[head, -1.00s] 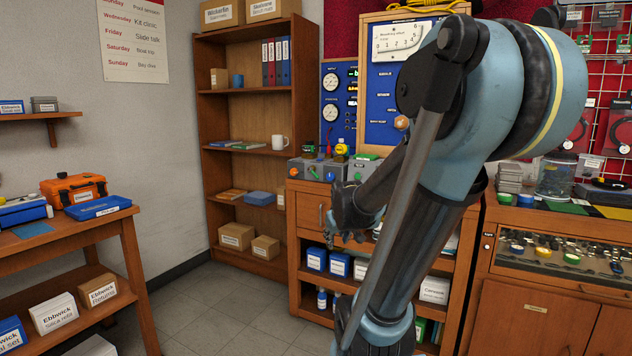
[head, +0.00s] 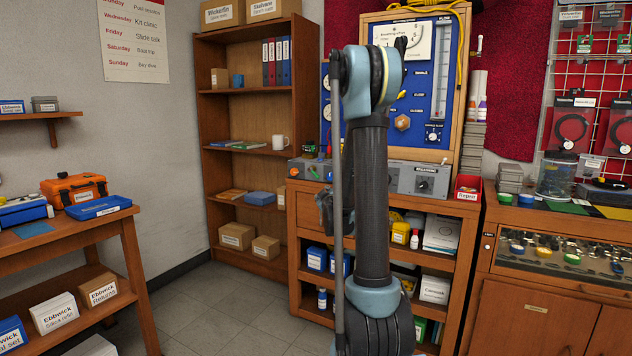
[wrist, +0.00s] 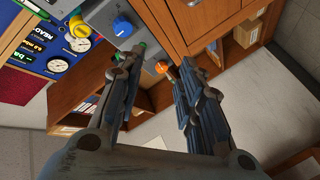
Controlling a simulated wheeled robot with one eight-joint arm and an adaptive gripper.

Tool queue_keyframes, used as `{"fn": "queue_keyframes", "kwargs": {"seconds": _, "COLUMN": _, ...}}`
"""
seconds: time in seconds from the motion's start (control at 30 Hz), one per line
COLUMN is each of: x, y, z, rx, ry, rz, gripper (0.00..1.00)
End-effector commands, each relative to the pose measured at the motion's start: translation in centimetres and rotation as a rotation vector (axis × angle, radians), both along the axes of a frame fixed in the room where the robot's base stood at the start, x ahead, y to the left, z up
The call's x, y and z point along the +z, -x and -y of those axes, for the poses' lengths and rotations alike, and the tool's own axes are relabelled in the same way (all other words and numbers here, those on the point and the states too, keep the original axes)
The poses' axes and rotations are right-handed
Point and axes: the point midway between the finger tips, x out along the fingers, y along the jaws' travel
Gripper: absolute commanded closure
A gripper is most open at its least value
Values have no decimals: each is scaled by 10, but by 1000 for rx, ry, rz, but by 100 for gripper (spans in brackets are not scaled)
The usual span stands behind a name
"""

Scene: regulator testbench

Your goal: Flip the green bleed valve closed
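In the wrist view, a small green part (wrist: 143,45) shows on the edge of the grey box, just beyond the left fingertip. It may be the green bleed valve, but its handle position is too small to tell. My gripper (wrist: 161,59) is open and empty, with a gap between its fingers. Beyond that gap is a round orange knob (wrist: 162,67). A blue knob (wrist: 122,27) and a yellow knob (wrist: 78,25) sit farther along the box. In the head view, my arm hides most of the gripper and part of the box front; a green spot (head: 314,172) shows at the box's left.
The grey box (head: 410,180) stands on a wooden cabinet (head: 452,208) before a blue gauge panel (head: 415,80). A red bin (head: 467,187) stands right of the box. A bookshelf (head: 243,110) is at the left. The floor (head: 220,310) ahead is clear.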

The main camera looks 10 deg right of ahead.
Motion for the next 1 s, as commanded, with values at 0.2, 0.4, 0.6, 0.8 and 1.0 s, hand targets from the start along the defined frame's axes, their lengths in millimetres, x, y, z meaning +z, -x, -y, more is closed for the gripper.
{"fn": "queue_keyframes", "kwargs": {"seconds": 0.2, "x": -5, "y": -35, "z": -1, "rx": 17, "ry": 95, "rz": 164, "gripper": 66}}
{"fn": "queue_keyframes", "kwargs": {"seconds": 0.4, "x": -11, "y": -51, "z": -2, "rx": 19, "ry": 169, "rz": 288, "gripper": 66}}
{"fn": "queue_keyframes", "kwargs": {"seconds": 0.6, "x": -16, "y": -56, "z": -4, "rx": 18, "ry": 210, "rz": 354, "gripper": 66}}
{"fn": "queue_keyframes", "kwargs": {"seconds": 0.8, "x": -14, "y": -66, "z": -4, "rx": 19, "ry": 217, "rz": 368, "gripper": 66}}
{"fn": "queue_keyframes", "kwargs": {"seconds": 1.0, "x": -7, "y": -95, "z": -4, "rx": 18, "ry": 217, "rz": 366, "gripper": 66}}
